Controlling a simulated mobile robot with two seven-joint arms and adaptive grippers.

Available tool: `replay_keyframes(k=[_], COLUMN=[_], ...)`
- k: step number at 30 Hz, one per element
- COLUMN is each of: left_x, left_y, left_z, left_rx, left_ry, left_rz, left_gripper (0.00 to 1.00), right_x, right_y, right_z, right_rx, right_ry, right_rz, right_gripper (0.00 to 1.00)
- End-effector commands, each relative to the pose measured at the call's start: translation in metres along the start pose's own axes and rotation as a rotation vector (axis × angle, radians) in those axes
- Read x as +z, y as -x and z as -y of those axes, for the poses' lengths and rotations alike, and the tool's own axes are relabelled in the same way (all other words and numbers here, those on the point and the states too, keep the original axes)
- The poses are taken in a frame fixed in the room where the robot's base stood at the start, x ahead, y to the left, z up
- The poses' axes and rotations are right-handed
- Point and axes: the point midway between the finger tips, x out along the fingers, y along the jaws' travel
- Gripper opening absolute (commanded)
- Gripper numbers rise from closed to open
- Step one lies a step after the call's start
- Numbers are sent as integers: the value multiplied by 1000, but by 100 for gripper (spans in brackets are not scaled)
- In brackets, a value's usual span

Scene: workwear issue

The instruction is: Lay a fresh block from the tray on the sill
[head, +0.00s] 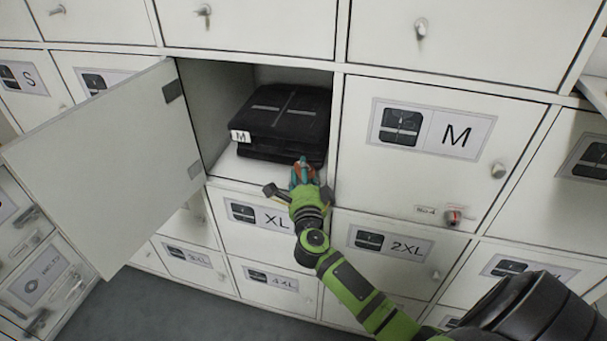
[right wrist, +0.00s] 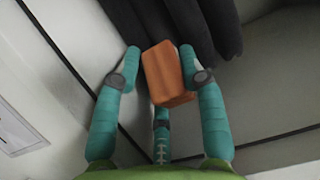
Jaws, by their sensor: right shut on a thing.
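An orange block (right wrist: 170,75) is held between the teal fingers of my right gripper (right wrist: 160,68) in the right wrist view. In the head view my right gripper (head: 304,172) is at the front edge of an open compartment, where a little orange shows between its fingers. The bare pale sill (head: 232,166) shows left of the gripper; whether the block touches it I cannot tell. A folded black garment (head: 285,112) with a white M tag lies in the compartment, just behind the gripper. Its dark folds (right wrist: 200,25) also show beyond the block. I see no tray. My left gripper is out of view.
The compartment's door (head: 105,165) stands open to the left. A shut M door (head: 420,185) with a small red device (head: 453,216) is on the right. Shut size-labelled doors lie below and around. Grey floor (head: 200,315) shows at the bottom.

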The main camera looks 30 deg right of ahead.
Motion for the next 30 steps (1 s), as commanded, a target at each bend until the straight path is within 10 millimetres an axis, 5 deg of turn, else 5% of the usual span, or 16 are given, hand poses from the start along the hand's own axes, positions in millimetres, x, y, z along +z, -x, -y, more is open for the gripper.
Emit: replay_keyframes(k=[17, 18, 19, 30], left_x=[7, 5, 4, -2], left_y=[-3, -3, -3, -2], left_z=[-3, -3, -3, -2], left_rx=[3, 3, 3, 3], left_ry=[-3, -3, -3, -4], left_rz=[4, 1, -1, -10], left_gripper=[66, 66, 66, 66], right_x=[1, 1, 1, -1], right_y=[1, 1, 1, 1], right_z=[-12, -12, -12, -11], right_rx=[0, 1, 1, 6], right_ry=[-1, -1, -1, 0], right_rz=[1, 1, 1, -2], right_gripper=[10, 53, 64, 64])
